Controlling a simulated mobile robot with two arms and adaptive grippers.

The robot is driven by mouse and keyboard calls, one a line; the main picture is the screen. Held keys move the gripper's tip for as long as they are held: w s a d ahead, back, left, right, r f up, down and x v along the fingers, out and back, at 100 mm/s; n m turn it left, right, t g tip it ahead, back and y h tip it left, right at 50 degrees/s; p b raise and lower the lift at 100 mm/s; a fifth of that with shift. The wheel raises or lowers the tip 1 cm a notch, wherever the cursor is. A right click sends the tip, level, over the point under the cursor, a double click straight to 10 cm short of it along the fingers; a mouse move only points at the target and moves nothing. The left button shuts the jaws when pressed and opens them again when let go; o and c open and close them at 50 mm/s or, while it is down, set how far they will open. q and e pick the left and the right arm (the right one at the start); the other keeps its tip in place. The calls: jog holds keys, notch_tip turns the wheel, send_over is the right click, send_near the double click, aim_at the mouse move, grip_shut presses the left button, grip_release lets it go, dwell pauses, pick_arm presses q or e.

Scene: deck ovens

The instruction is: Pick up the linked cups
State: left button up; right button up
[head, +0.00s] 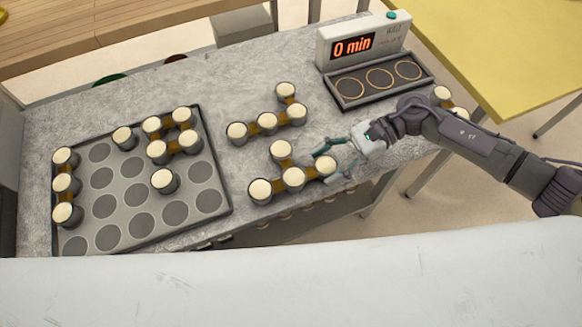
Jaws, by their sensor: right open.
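A linked group of cream-topped dark cups (293,177) stands on the grey counter at the centre, in a short row with one cup branching off behind. My right gripper (331,163) reaches in from the right. It is open, with its fingers near the right-end cup of this group; I cannot tell whether they touch it. A second linked group (267,121) stands farther back on the counter. More linked cups (441,93) show partly behind my right arm. My left gripper is not in view.
A dark tray (223,193) with round hollows holds linked and single cups at left; several hollows are empty. A timer box (378,42) reading "0 min" stands at the back right, with a dark three-ring holder (392,94) before it. A yellow table (500,45) lies at right.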

aim_at(318, 169)
jog(key=x, duration=0.3)
jog(key=shift+a+p, duration=0.15)
jog(key=shift+p, duration=0.2)
grip_shut()
